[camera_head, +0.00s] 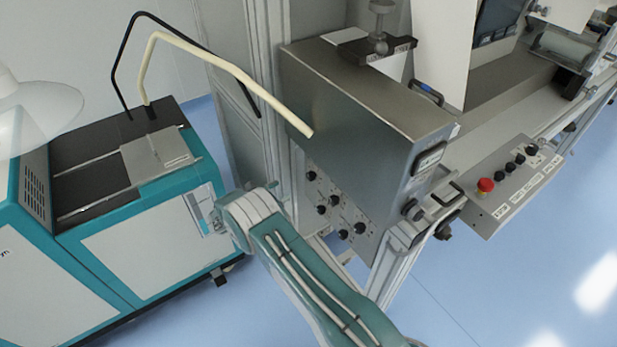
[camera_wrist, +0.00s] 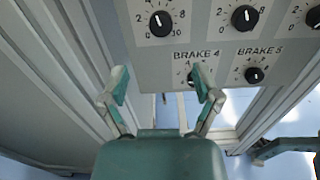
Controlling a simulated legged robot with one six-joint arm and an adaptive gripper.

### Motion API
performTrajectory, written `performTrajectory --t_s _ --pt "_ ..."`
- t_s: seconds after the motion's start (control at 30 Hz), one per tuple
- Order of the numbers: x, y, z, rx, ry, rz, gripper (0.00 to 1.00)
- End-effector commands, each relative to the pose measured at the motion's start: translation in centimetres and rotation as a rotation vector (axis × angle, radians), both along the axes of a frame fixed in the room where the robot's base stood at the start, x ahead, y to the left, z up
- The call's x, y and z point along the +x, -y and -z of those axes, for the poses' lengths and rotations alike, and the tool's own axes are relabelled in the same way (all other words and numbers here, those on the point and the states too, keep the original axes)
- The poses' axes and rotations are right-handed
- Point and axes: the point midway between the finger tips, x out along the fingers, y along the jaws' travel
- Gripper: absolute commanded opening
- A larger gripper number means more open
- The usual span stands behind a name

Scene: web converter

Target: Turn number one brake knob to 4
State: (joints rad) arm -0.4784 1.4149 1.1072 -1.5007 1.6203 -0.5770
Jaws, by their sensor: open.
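The wrist view shows a grey control panel (camera_wrist: 215,40) with round black knobs. One knob (camera_wrist: 160,23) at the upper left has a dial numbered from 0 to 10; its exact setting is hard to read. A second knob (camera_wrist: 244,18) is to its right. Below are the labels BRAKE 4 and BRAKE 5, over the brake 4 knob (camera_wrist: 192,80) and the brake 5 knob (camera_wrist: 254,75). No brake 1 label is readable. My gripper (camera_wrist: 159,86) is open and empty. Its right finger partly covers the brake 4 knob; contact cannot be told.
A button box (camera_head: 510,185) with a red button sticks out at the right. A teal and white machine (camera_head: 150,240) stands at the left. Blue floor is open at the lower right.

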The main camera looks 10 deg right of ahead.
Motion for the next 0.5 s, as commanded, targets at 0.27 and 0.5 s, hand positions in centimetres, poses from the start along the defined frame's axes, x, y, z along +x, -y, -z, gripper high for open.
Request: performTrajectory --t_s 0.27,0.5 --pt "0.4 1.2 0.0 -0.022 -0.054 0.003 0.81" --pt "2.0 5.2 0.0 -0.021 -0.052 0.003 0.81"
